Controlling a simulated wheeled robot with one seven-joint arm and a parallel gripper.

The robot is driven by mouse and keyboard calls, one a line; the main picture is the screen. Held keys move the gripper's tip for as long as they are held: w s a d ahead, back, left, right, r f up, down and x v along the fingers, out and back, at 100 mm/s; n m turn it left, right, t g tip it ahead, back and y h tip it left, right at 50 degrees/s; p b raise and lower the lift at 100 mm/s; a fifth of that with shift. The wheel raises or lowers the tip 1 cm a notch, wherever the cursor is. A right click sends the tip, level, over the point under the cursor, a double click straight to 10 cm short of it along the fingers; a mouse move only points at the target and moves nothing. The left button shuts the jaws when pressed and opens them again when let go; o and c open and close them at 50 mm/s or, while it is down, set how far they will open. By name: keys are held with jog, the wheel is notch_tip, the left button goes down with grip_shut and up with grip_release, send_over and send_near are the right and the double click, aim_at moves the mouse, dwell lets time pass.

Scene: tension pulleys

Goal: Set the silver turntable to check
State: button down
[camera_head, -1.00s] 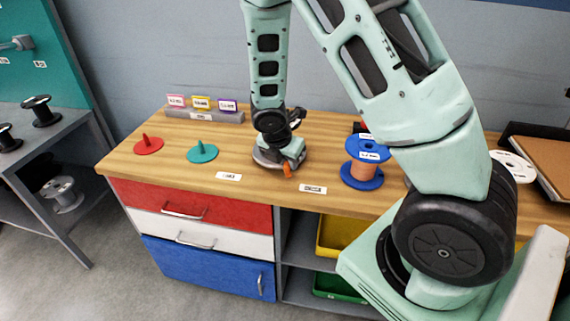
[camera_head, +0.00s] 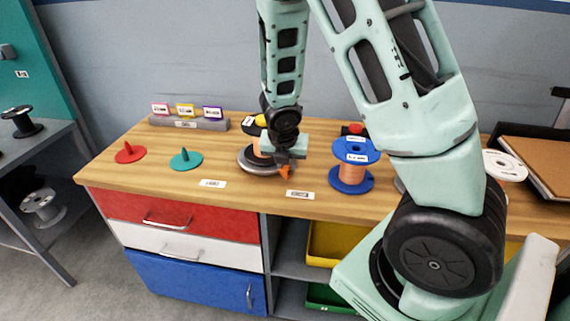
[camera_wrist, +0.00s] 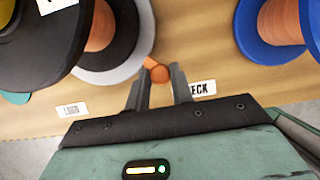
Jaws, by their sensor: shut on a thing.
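The silver turntable (camera_head: 256,170) is a round grey disc on the wooden bench; its rim also shows in the wrist view (camera_wrist: 147,38). A black spool (camera_wrist: 45,62) with a copper-coloured core stands on it, partly hidden by my arm in the head view. An orange knob (camera_wrist: 159,73) sticks out from the turntable's near edge. My gripper (camera_wrist: 158,88) is shut on this knob, one finger on each side. The CHECK label (camera_wrist: 201,88) lies just right of the knob, partly covered by a finger. The LOAD label (camera_wrist: 72,110) lies farther left.
A blue spool (camera_head: 352,172) with copper wire stands right of the turntable. Red (camera_head: 130,153) and teal (camera_head: 186,160) spindle bases stand to the left. A grey block with coloured tags (camera_head: 188,123) is behind them. My arm covers the bench's right part.

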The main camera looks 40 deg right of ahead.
jog(key=shift+d, duration=0.1)
dwell(0.3)
jog(key=c, duration=1.2)
grip_release()
jog(key=shift+c, duration=0.2)
jog(key=shift+r, duration=0.1)
jog(key=p+v, duration=0.9)
jog(key=v, duration=0.8)
